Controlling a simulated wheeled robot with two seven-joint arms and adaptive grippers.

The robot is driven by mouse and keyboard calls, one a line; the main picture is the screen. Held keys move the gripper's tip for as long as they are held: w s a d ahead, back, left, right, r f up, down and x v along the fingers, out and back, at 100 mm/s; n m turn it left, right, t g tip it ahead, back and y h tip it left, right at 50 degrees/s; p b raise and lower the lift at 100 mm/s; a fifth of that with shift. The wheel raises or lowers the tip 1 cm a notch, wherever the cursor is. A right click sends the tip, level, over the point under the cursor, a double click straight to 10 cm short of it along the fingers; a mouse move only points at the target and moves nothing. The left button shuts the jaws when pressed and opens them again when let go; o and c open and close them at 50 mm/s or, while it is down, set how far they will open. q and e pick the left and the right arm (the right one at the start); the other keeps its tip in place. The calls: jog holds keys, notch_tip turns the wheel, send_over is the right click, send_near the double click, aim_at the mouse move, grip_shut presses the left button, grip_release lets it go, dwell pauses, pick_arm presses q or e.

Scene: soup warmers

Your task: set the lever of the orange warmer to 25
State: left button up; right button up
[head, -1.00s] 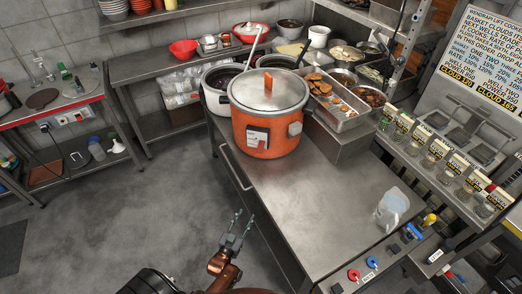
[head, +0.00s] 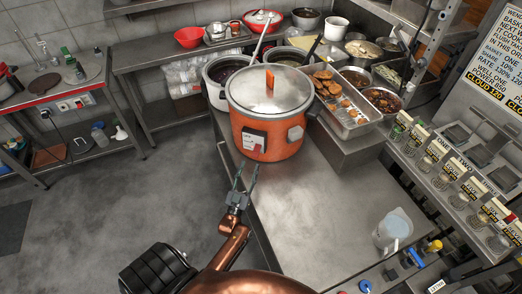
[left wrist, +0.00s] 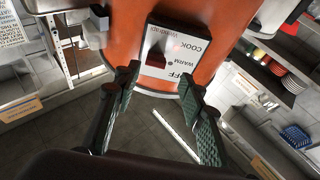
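The orange warmer (head: 268,122) stands on the steel counter with a glass lid and an orange lid handle. Its white control panel (head: 253,140) faces my left arm. I see no number 25 there. My left gripper (head: 248,171) is just in front of and below the panel. In the left wrist view the gripper (left wrist: 160,85) has its fingers apart, with nothing between them, near the panel. The right gripper is not in view.
Two soup pots (head: 224,77) stand behind the warmer. A tray of food (head: 347,112) is on its right. The counter's middle is clear.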

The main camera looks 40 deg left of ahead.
aim_at(255, 154)
pick_arm(q)
jog(key=x, duration=0.6)
jog(key=shift+w+d+r, duration=0.1)
jog(key=shift+w+d, duration=0.2)
jog(key=shift+w+a+r, duration=0.15)
jog(key=shift+w, duration=0.15)
jog(key=c, duration=0.8)
grip_shut()
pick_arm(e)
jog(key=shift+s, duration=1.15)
